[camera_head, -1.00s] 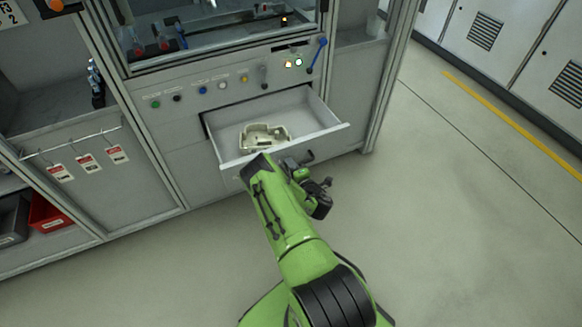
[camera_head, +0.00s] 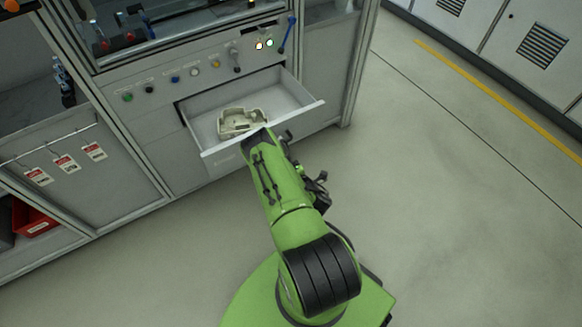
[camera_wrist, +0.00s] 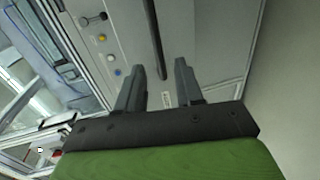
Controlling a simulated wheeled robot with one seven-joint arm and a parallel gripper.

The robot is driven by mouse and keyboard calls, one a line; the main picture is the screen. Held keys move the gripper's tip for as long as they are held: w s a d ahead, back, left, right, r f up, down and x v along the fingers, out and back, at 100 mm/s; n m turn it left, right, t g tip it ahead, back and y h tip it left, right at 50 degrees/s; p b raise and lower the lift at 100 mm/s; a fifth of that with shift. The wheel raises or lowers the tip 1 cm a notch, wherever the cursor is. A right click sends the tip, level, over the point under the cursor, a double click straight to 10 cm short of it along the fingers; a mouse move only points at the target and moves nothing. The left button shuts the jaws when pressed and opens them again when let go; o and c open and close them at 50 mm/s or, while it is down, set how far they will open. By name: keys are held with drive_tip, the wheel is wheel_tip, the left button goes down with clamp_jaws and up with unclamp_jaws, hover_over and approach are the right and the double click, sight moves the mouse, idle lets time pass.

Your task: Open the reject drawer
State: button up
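The reject drawer (camera_head: 313,107) is pulled out of the grey cabinet front in the head view, its inside exposed. A beige moulded part (camera_head: 240,122) lies in it near the front. My green arm reaches to the drawer's front and hides part of it and most of my gripper there. In the wrist view my gripper (camera_wrist: 158,75) has its two dark fingers apart, pointing at a grey panel. A long dark bar (camera_wrist: 154,35), perhaps the drawer handle, ends near the gap between the fingertips. I cannot tell whether it touches them.
A row of buttons (camera_head: 175,79) and a blue lever (camera_head: 288,35) are above the drawer. Red-and-white tags (camera_head: 66,163) hang at the left, above a red bin (camera_head: 32,218). The floor to the right is clear up to the grey cabinets.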

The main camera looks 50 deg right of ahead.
drive_tip(key=p+v, duration=0.6)
drive_tip(key=p, duration=0.4)
drive_tip(key=shift+s+a+r+p, duration=0.2)
drive_tip(key=shift+s+p, duration=0.1)
drive_tip(key=shift+p, duration=0.1)
drive_tip(key=shift+d, duration=0.1)
